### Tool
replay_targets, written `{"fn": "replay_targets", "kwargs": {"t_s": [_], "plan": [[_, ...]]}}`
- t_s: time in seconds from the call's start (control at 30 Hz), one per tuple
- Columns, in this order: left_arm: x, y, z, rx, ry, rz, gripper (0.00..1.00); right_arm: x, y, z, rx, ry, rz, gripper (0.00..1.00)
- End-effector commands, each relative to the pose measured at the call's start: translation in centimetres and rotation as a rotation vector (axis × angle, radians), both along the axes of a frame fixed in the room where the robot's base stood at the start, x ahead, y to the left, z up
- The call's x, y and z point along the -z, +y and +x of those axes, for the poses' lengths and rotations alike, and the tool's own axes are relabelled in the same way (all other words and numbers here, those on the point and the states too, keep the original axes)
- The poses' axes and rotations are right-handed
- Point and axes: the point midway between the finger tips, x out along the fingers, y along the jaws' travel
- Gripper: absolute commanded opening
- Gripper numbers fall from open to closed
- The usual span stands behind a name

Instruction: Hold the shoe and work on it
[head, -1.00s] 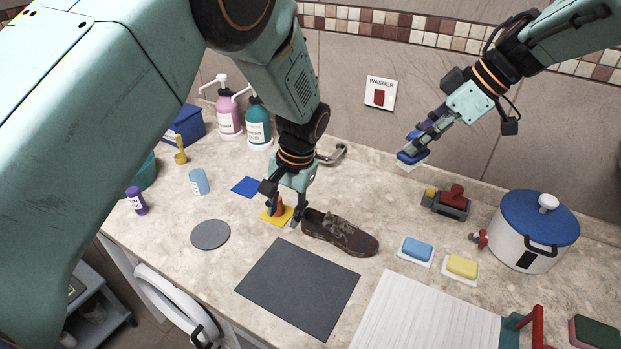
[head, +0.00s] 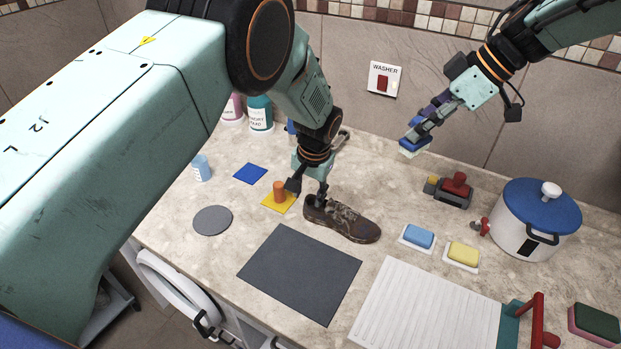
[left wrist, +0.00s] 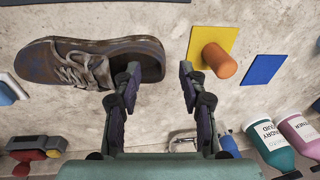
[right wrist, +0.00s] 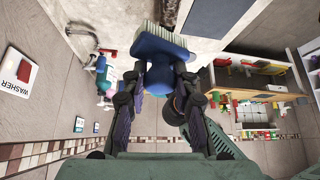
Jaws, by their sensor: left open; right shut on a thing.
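The brown shoe (head: 345,222) lies on the counter with pale smudges on its upper; it also shows in the left wrist view (left wrist: 85,68). My left gripper (head: 307,194) is open at the shoe's heel end. In the left wrist view (left wrist: 160,80), one finger overlaps the shoe opening and the other is beyond the heel; contact cannot be told. My right gripper (right wrist: 160,82) is shut on a blue brush (right wrist: 158,58) with pale bristles, raised above the counter near the wall. The brush also shows in the head view (head: 409,148).
An orange cylinder (head: 279,189) stands on a yellow square (head: 272,205) close to my left gripper. A dark mat (head: 300,273) lies clear in front of the shoe. Blue (head: 418,237) and yellow (head: 463,254) sponges and a blue-lidded pot (head: 535,225) are to the right.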

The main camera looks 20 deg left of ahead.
Motion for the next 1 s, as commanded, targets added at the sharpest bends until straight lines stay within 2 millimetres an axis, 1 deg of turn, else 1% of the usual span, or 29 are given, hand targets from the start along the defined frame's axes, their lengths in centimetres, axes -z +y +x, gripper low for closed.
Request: {"fn": "replay_targets", "kwargs": {"t_s": [0.03, 0.2, 0.33, 0.57, 0.67, 1.0], "plan": [[0.8, 0.1, 0.1, 0.000, 0.001, -0.001, 0.42, 0.0, 0.0, 0.0, 0.000, 0.000, 0.000, 0.03], [2.2, 0.2, 0.3, -0.001, -0.001, 0.000, 0.42, 0.0, 0.0, 0.0, 0.000, 0.000, 0.000, 0.03], [2.6, 0.3, 0.3, 0.000, -0.001, 0.000, 0.42, 0.0, 0.0, 0.0, 0.001, -0.001, 0.000, 0.03], [2.7, 0.3, 0.4, 0.000, -0.001, 0.000, 0.42, 0.0, 0.0, 0.0, 0.001, -0.001, 0.000, 0.03], [2.7, 0.3, 0.3, 0.000, -0.001, 0.000, 0.35, 0.0, 0.0, 0.0, 0.000, 0.000, 0.000, 0.03], [2.7, 0.3, 0.3, 0.000, -0.001, 0.000, 0.06, 0.0, 0.0, 0.0, 0.001, -0.001, 0.000, 0.03]]}}
